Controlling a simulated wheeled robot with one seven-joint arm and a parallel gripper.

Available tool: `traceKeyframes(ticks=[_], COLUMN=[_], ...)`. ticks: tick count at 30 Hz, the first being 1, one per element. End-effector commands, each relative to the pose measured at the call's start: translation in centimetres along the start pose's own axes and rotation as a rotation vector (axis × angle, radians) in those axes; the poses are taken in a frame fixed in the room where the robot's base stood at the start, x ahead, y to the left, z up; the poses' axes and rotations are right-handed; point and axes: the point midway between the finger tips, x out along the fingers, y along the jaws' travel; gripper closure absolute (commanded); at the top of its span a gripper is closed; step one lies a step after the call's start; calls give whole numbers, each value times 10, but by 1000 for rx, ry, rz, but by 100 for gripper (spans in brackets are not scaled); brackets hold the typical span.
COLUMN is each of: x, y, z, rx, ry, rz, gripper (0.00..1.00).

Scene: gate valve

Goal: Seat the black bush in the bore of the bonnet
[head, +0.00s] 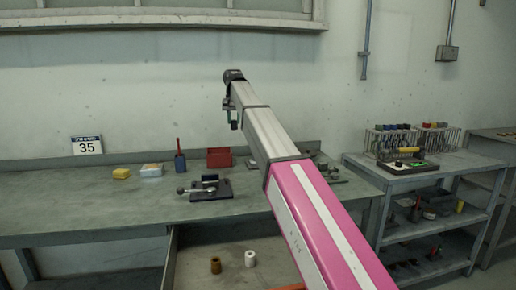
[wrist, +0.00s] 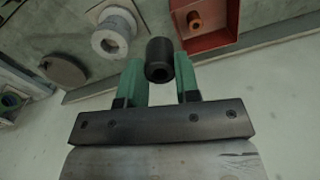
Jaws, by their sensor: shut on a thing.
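My gripper (wrist: 159,75) has green fingers and is shut on the black bush (wrist: 159,58), a short dark cylinder with a hole in its near end. In the wrist view, a grey flanged round piece (wrist: 112,38) with a central hole sits on a square plate up and left of the bush. It looks like the bonnet, apart from the bush. In the head view my gripper (head: 234,117) is small, raised above the bench. The bush cannot be made out there, and I cannot tell which bench part is the bonnet.
A red bin (head: 219,157) stands at the bench back; the wrist view shows an orange part inside. A black fixture (head: 211,190), yellow block (head: 121,173) and pale-blue tub (head: 151,170) are on the bench (head: 80,212). Brown (head: 215,265) and white (head: 250,258) cylinders stand lower in front.

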Motion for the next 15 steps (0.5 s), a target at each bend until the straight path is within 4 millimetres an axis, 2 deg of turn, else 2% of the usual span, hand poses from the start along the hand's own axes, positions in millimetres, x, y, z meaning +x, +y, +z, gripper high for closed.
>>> traceKeyframes(ticks=[15], x=[57], y=[89], z=[-33], rx=[2], ry=[0], rz=[0], gripper=[93])
